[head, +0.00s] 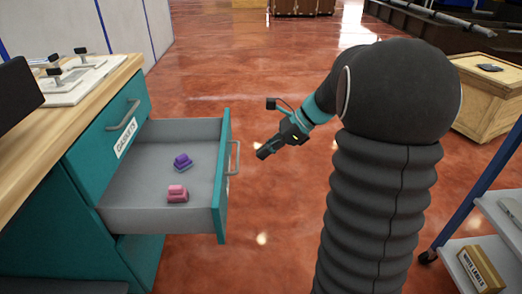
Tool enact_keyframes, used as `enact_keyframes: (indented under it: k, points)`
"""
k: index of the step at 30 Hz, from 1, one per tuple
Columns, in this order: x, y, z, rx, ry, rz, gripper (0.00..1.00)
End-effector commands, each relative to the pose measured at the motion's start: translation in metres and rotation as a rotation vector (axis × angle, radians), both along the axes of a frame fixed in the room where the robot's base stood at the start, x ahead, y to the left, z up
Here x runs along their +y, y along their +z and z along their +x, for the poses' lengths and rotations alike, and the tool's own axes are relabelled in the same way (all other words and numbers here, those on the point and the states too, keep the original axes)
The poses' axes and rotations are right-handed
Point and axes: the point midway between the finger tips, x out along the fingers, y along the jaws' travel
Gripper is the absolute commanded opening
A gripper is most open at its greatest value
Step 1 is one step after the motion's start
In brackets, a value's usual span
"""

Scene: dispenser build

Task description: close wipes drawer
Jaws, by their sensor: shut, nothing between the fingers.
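An open drawer (150,217) sticks out of the teal cabinet (92,165) on the left in the head view. Its teal front faces right and carries a grey handle (235,158). No label shows on this drawer, so I cannot tell from a label whether it is the wipes drawer. A purple item (183,162) and a pink item (177,193) lie inside it. My gripper (261,154) is shut and empty, to the right of the handle in the picture, with a small visible gap between them.
A shut drawer labelled GASKETS (124,138) sits above the open one. A wooden worktop (118,75) tops the cabinet. A wooden crate (485,100) stands at the right, and a shelf cart (455,250) with a labelled box (481,270) is at the lower right.

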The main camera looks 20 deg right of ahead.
Motion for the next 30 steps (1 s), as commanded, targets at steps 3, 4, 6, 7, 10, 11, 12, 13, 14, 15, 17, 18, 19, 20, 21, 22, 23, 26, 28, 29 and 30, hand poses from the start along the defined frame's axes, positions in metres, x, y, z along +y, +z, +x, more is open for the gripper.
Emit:
enact_keyframes:
  k: [3,4,6,7,10,11,12,13,14,15,17,18,19,20,21,22,23,26,28,29,30]
  points:
    - [0.017,-0.018,0.005,0.002,0.004,0.001,0.0]
    - [0.02,-0.022,0.006,0.001,0.004,0.0,0.0]
    - [0.029,-0.031,0.009,0.001,0.005,-0.001,0.0]
    - [0.033,-0.035,0.01,0.002,0.006,-0.001,0.0]
    - [0.046,-0.048,0.014,0.001,0.005,-0.001,0.0]
    - [0.049,-0.052,0.015,0.001,0.005,-0.002,0.0]
    - [0.054,-0.053,0.017,0.0,0.005,-0.001,0.0]
    - [0.059,-0.052,0.018,-0.002,0.006,-0.002,0.0]
    - [0.063,-0.051,0.02,-0.002,0.006,-0.002,0.0]
    - [0.068,-0.051,0.021,-0.002,0.004,-0.002,0.0]
    - [0.075,-0.051,0.024,-0.001,0.005,-0.003,0.0]
    - [0.078,-0.051,0.025,-0.002,0.004,-0.003,0.0]
    - [0.08,-0.051,0.025,-0.001,0.005,-0.003,0.0]
    - [0.082,-0.051,0.026,-0.001,0.005,-0.003,0.0]
    - [0.084,-0.051,0.027,-0.002,0.004,-0.003,0.0]
    - [0.085,-0.051,0.027,-0.001,0.004,-0.003,0.0]
    - [0.086,-0.051,0.028,-0.002,0.003,-0.003,0.0]
    - [0.087,-0.051,0.028,-0.002,0.001,-0.003,0.0]
    - [0.087,-0.051,0.028,-0.002,0.001,-0.003,0.0]
    - [0.087,-0.051,0.028,-0.002,0.001,-0.003,0.0]
    - [0.087,-0.051,0.028,-0.002,0.001,-0.003,0.0]
